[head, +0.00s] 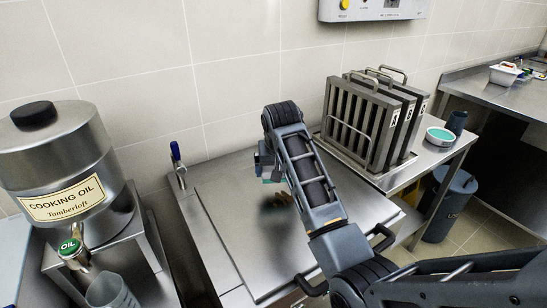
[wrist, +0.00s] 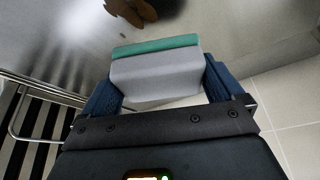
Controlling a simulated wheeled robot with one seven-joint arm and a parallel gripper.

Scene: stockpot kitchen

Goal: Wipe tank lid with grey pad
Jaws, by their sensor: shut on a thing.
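The tank lid (head: 228,226) is a flat steel sheet on the counter at the middle of the head view. A brown smear (head: 277,203) marks its surface, partly behind my arm; it also shows at the top of the wrist view (wrist: 130,12). My gripper (wrist: 158,76) is shut on the grey pad (wrist: 155,80), a grey block with a green face turned toward the lid. In the head view my gripper is over the far part of the lid, mostly hidden by my arm. I cannot tell whether the pad touches the lid.
A cooking oil drum (head: 62,160) with a tap stands at the left. A blue-handled valve (head: 178,165) is beside the lid. A rack of metal filters (head: 365,120) stands to the right, with a round teal-topped tub (head: 440,136) past it. The tiled wall is behind.

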